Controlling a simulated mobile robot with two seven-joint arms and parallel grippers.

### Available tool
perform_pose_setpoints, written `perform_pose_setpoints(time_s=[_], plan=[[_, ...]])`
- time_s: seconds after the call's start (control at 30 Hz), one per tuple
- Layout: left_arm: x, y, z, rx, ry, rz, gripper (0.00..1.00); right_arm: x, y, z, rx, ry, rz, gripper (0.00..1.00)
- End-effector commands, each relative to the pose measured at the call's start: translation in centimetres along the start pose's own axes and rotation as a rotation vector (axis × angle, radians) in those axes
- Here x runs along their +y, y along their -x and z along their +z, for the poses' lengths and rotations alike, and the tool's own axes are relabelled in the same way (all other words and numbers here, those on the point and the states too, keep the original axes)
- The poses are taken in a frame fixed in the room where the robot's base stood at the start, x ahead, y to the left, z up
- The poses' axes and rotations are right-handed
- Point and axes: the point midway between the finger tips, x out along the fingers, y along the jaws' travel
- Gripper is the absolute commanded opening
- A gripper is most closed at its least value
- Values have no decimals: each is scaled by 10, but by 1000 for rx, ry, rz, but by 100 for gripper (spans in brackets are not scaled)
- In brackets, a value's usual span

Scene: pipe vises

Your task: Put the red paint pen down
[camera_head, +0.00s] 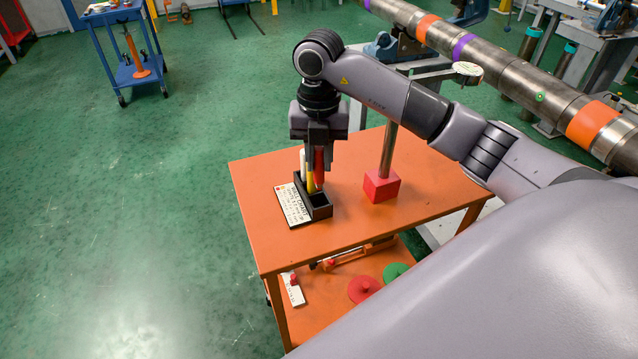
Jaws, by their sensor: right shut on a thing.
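The red paint pen (319,172) is upright between the fingers of my right gripper (318,160), which is shut on it. The pen is over or partly in the black holder (319,211) on the orange table (265,240); I cannot tell if its lower end touches the holder's bottom. A yellow pen (310,181) and a white pen (303,164) stand in the holder just left of the red one. A white printed card (293,205) lies against the holder's left side. My left gripper is not in view.
A red block (382,187) with a metal post (388,150) stands right of the holder. The lower shelf (325,300) bears a red disc, a green disc and a level. A large pipe (500,70) crosses the upper right. The table's front is clear.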

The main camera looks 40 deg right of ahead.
Motion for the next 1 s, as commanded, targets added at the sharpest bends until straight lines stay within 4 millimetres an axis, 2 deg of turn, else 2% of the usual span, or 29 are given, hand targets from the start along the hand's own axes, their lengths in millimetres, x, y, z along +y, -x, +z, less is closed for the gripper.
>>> perform_pose_setpoints(time_s=[0.1,0.33,0.53,0.93,0.97,1.0], plan=[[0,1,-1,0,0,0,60,0,-16,0,2,1,-1,0],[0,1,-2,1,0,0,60,0,-33,0,3,1,-1,0],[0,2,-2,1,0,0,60,0,-62,0,2,1,-1,0],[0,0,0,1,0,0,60,0,-69,0,-1,1,1,0],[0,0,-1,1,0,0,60,0,-68,0,-1,1,1,29],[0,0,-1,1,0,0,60,0,-68,0,-1,1,1,42]])
